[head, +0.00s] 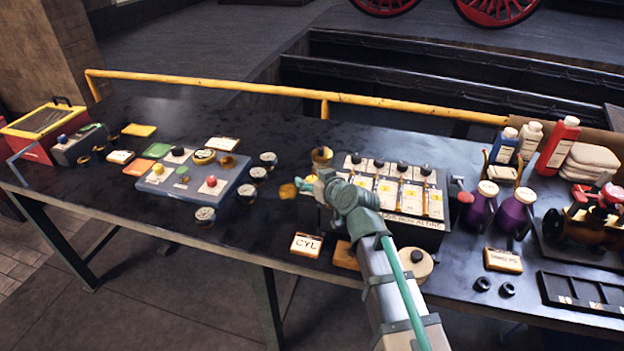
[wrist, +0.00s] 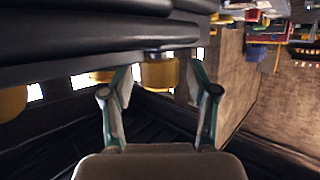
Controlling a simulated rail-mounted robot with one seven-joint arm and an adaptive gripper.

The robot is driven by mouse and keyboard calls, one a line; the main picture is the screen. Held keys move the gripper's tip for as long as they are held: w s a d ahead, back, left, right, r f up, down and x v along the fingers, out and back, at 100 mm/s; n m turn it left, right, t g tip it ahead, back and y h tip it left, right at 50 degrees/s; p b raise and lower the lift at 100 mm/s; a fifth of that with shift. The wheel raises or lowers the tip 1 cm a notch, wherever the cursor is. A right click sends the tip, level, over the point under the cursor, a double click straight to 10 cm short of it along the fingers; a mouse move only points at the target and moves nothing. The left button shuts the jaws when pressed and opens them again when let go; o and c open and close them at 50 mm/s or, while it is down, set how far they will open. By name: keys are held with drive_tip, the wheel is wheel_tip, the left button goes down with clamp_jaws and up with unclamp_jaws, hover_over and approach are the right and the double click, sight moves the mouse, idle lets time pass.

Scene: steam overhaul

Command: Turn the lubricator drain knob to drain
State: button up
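The lubricator (head: 405,226) is a dark box with a light top, white and yellow labels and several black knobs, right of the middle of the table. A small brass knob (head: 288,190) shows left of the box, beside my fingertips; I cannot tell whether it is the drain knob. My gripper (head: 306,187) is low at the box's left end. In the wrist view my gripper (wrist: 160,82) has its fingers apart, with a brass cylinder (wrist: 158,73) beyond and between the tips. Contact cannot be made out. My arm hides the box's front left part.
A brass cup (head: 321,156) stands behind my gripper. A CYL card (head: 306,245) and a cream round can (head: 416,264) lie in front. Purple bottles (head: 481,209) stand right of the lubricator. A blue-grey panel (head: 194,180) with coloured buttons is left. A yellow rail (head: 230,87) runs behind.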

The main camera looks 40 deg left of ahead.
clamp_jaws()
